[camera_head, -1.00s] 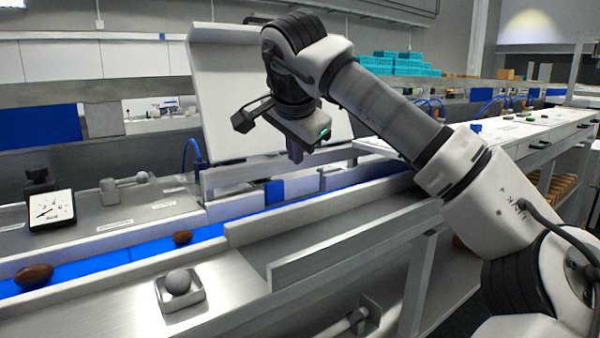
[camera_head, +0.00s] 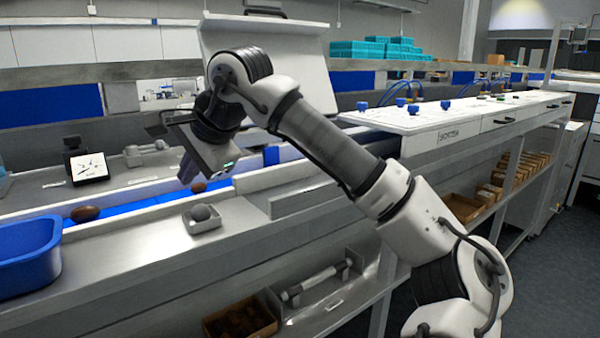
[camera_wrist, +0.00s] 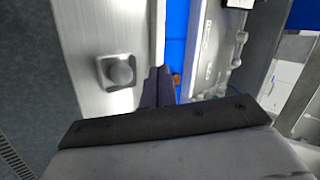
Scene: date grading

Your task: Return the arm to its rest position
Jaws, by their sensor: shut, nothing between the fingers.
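My gripper (camera_head: 187,172) hangs at the end of my bent arm, above the sorting bench and close to the blue belt. Its fingers also show in the wrist view (camera_wrist: 158,88), shut together with nothing between them. The blue belt (camera_head: 150,203) runs along the bench and shows beyond the fingers in the wrist view (camera_wrist: 176,48). One brown date (camera_head: 86,213) lies on the belt at the left. Another date (camera_head: 198,187) lies near the fingertips in the picture, and the fingers appear apart from it.
A grey ball on a square metal base (camera_head: 203,218) stands on the bench front. A blue tub (camera_head: 28,258) is at the left edge. A white-topped counter (camera_head: 450,118) lies right. The floor (camera_head: 555,270) at the right is clear.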

